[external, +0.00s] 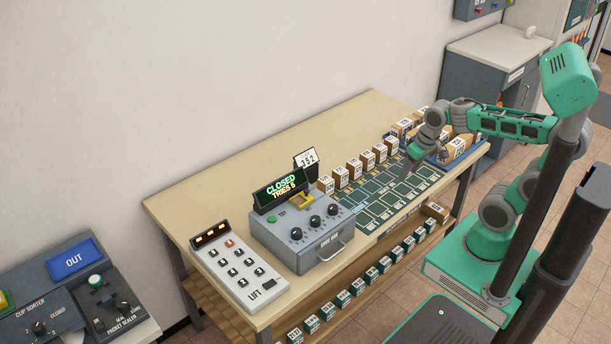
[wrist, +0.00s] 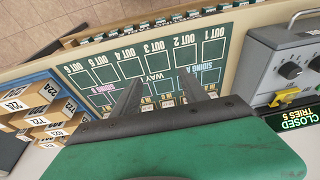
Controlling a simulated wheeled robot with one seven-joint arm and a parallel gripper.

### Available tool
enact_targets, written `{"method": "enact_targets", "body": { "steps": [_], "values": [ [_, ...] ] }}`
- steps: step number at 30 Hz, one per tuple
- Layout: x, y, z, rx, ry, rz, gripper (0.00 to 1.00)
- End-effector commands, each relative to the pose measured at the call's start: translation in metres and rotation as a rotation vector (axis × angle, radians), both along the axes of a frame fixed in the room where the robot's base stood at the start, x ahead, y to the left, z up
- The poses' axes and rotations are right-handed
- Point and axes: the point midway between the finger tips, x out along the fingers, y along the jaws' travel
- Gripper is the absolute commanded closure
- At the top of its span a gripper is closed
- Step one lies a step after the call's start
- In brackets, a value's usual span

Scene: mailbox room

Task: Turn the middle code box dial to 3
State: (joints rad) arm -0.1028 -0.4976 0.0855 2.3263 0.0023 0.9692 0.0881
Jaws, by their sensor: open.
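The grey code box (external: 303,229) stands on the table and shows three black dials on its sloped top. The middle dial (external: 315,222) sits between the other two; its number setting is too small to read. A display (external: 281,189) on the box reads CLOSED, TRIES 5. In the wrist view the code box (wrist: 285,60) is at the right edge, with a dial (wrist: 290,70) partly in view. My gripper (external: 409,172) is over the green board, well to the right of the box. In the wrist view its fingers (wrist: 155,98) are apart with nothing between them.
A green marked board (external: 385,200) covers the table right of the code box. A row of small labelled cartons (external: 353,167) stands behind it, and a blue tray (external: 462,153) of cartons is at the right end. A white LIFT keypad (external: 240,272) lies left of the box. A card reading 352 (external: 307,159) stands behind it.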

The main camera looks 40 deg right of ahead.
Motion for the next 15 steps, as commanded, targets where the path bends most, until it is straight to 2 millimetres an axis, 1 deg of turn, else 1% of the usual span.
{"method": "enact_targets", "body": {
  "steps": [1, 2, 3, 5, 6, 7, 8, 9, 11, 12, 15],
  "values": [
    [0.020, 0.024, 0.019, 0.009, 0.026, 0.016, 0.49],
    [0.032, 0.041, 0.028, 0.015, 0.045, 0.017, 0.49],
    [0.048, 0.067, 0.038, 0.021, 0.071, 0.020, 0.49],
    [0.068, 0.110, 0.051, 0.025, 0.109, 0.019, 0.49],
    [0.079, 0.140, 0.057, 0.025, 0.133, 0.017, 0.49],
    [0.085, 0.164, 0.060, 0.023, 0.152, 0.017, 0.49],
    [0.090, 0.188, 0.062, 0.020, 0.168, 0.015, 0.49],
    [0.093, 0.219, 0.063, 0.013, 0.190, 0.013, 0.49],
    [0.094, 0.263, 0.061, 0.003, 0.216, 0.009, 0.49],
    [0.091, 0.288, 0.059, -0.005, 0.230, 0.005, 0.49],
    [0.083, 0.330, 0.053, -0.020, 0.252, -0.004, 0.49]
  ]
}}
